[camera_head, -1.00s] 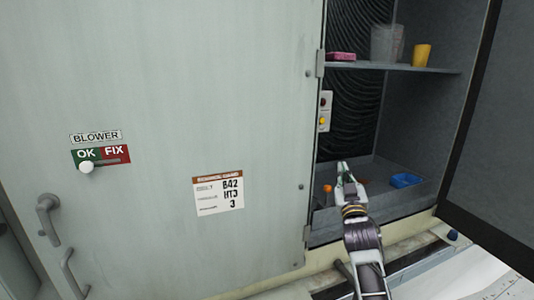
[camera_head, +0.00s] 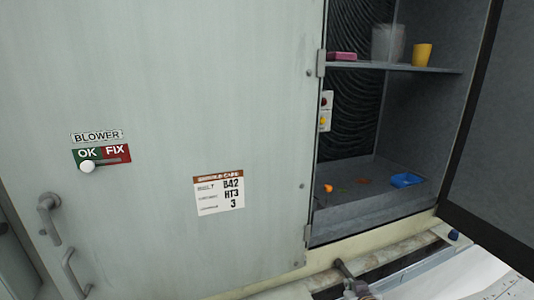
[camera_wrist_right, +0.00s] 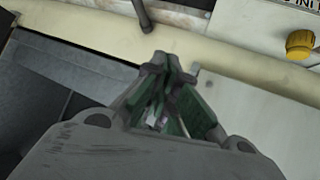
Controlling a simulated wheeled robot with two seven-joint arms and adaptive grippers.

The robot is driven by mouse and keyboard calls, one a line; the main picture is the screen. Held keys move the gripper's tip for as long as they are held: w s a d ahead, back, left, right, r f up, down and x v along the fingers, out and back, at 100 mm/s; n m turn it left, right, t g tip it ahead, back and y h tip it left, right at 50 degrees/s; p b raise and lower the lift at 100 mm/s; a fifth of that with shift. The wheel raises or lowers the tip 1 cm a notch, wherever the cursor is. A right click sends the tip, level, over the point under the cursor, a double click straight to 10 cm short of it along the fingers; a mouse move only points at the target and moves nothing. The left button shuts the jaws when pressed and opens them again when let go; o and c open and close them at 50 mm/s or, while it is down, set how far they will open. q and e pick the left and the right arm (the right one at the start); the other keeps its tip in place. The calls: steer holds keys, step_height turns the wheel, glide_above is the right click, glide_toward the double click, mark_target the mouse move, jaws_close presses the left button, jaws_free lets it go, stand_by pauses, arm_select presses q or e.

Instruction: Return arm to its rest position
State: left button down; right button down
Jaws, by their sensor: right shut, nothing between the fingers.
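My right gripper (camera_wrist_right: 163,66) is shut and empty in the right wrist view, its green-sided fingers drawn together at the tips. In the head view only a small part of it (camera_head: 358,289) shows at the bottom edge, outside and below the open cabinet (camera_head: 330,225). The rest of my right arm is out of the head view. My left gripper is not in view.
The cabinet shelf (camera_head: 440,70) holds a pink block (camera_head: 341,56), a grey bucket (camera_head: 388,43) and a yellow cup (camera_head: 422,54).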

steer(key=s+a+f+n+g+y, duration=0.1)
steer(key=s+f+g, duration=0.35)
steer(key=s, duration=0.55)
steer(key=s+a+f+g, duration=0.1)
steer(key=s+f+g, duration=0.3)
steer(key=s, duration=0.6)
step_height(320, 180, down, 33)
steer(key=s, duration=0.2)
steer(key=s+d+f, duration=0.3)
steer(key=s+f, duration=0.7)
steer(key=s, duration=0.1)
steer(key=s+d+f, duration=0.3)
steer(key=s+f, duration=0.7)
steer(key=s, duration=0.1)
steer(key=shift+s+n+g, duration=0.15)
steer(key=shift+n+g, duration=0.15)
steer(key=shift+g, duration=0.15)
steer(key=shift+f, duration=0.1)
steer(key=shift+d, duration=0.2)
